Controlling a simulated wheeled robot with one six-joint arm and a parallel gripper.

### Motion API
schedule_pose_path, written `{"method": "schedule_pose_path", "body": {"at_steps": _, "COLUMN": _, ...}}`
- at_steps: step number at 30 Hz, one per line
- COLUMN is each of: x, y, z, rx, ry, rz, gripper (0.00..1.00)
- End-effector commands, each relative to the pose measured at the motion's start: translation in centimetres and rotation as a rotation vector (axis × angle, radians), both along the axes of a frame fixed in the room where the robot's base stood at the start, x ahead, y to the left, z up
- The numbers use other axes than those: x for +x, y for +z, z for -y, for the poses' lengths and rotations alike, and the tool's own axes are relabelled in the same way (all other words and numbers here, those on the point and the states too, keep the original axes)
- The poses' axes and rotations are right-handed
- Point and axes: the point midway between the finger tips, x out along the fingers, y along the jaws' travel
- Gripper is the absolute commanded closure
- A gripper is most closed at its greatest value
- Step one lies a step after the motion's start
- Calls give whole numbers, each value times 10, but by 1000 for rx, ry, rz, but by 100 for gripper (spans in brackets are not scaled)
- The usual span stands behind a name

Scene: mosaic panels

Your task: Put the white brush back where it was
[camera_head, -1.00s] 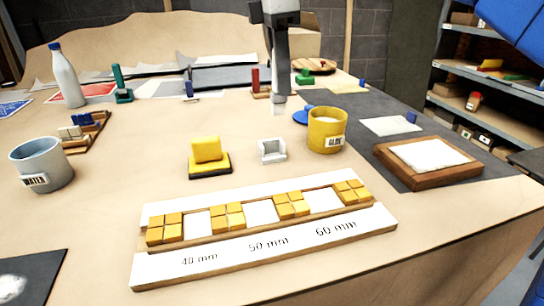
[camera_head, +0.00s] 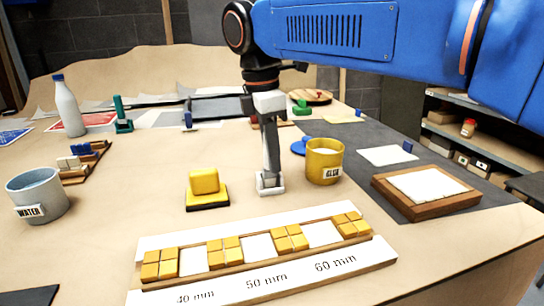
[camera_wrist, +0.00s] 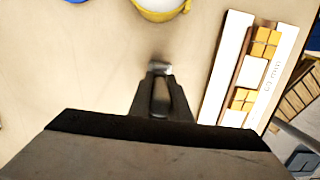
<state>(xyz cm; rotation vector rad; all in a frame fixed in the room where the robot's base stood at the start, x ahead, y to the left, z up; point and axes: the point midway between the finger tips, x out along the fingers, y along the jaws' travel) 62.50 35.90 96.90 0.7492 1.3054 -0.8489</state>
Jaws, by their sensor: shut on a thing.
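My gripper (camera_head: 270,172) points straight down at the small white holder (camera_head: 263,189) on the table, between the yellow block on its black base and the glue pot. The jaws are shut on the white brush, which is mostly hidden by the fingers. The gripper's lower end is at the holder; I cannot tell whether the brush rests in it. In the wrist view, the gripper (camera_wrist: 161,95) shows with a pale, blurred piece (camera_wrist: 160,67) just beyond its fingertips.
The yellow glue pot (camera_head: 325,161) stands close on the right. The yellow block (camera_head: 204,182) sits on the left. The mosaic panel (camera_head: 262,280) lies in front. Green (camera_head: 122,115) and blue (camera_head: 188,120) tools stand farther back. A water cup (camera_head: 38,196) is at far left.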

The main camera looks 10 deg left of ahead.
Motion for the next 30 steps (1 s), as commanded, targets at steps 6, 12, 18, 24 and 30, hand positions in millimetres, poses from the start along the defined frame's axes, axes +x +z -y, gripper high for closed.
{"method": "schedule_pose_path", "body": {"at_steps": 6, "x": 0, "y": -3, "z": 0, "rx": 0, "ry": 0, "rz": 1, "gripper": 100}}
{"method": "schedule_pose_path", "body": {"at_steps": 12, "x": 0, "y": -6, "z": 0, "rx": 0, "ry": 0, "rz": 0, "gripper": 100}}
{"method": "schedule_pose_path", "body": {"at_steps": 18, "x": 0, "y": -6, "z": 0, "rx": 1, "ry": -1, "rz": 1, "gripper": 64}}
{"method": "schedule_pose_path", "body": {"at_steps": 24, "x": 0, "y": -5, "z": 0, "rx": 1, "ry": -1, "rz": 1, "gripper": 64}}
{"method": "schedule_pose_path", "body": {"at_steps": 30, "x": -1, "y": 12, "z": -2, "rx": 2, "ry": -1, "rz": 1, "gripper": 64}}
